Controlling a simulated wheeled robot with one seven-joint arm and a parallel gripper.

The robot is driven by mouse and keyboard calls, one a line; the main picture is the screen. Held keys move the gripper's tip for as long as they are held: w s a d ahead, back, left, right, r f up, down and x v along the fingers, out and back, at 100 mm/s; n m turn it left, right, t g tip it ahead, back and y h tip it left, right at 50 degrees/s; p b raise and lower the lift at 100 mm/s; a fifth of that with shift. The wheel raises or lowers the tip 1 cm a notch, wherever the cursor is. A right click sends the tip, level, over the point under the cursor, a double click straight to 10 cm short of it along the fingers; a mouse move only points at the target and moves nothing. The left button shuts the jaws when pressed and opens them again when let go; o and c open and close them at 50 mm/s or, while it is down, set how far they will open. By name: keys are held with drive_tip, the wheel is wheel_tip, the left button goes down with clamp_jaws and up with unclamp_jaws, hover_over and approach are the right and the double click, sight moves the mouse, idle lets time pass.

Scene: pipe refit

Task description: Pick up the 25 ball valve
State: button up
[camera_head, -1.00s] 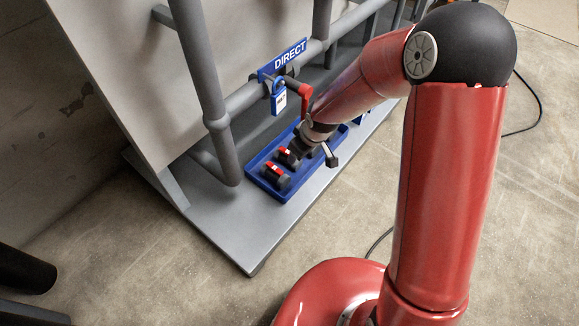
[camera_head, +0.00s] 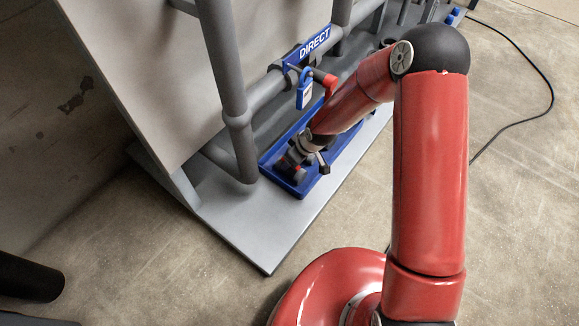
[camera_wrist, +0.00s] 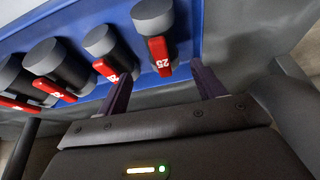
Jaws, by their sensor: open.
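The 25 ball valve (camera_wrist: 153,20) is a grey cylinder with a red handle marked 25. In the wrist view it lies at the right end of a row in the blue tray (camera_wrist: 207,30). My gripper (camera_wrist: 162,74) is open, its two dark fingers pointing towards this valve, with the handle just ahead of the gap. Nothing is held. In the head view my gripper (camera_head: 303,157) is low over the near left end of the tray (camera_head: 300,192) and largely hides the valves there.
Several similar red-handled valves, including a close neighbour (camera_wrist: 104,44), lie left of the 25 valve. Grey pipes (camera_head: 232,95) rise behind the tray, with a blue DIRECT sign (camera_head: 314,45) and a blue padlock (camera_head: 304,88). The grey platform (camera_head: 265,225) in front is clear.

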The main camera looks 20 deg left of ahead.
sight(291, 168)
drive_tip(key=x, duration=0.2)
drive_tip(key=b+x, duration=0.1)
drive_tip(key=x, duration=0.3)
drive_tip(key=shift+s+d+f, duration=0.1)
drive_tip(key=shift+s+f, duration=0.2)
drive_tip(key=shift+f, duration=0.2)
drive_tip(key=c, duration=1.1)
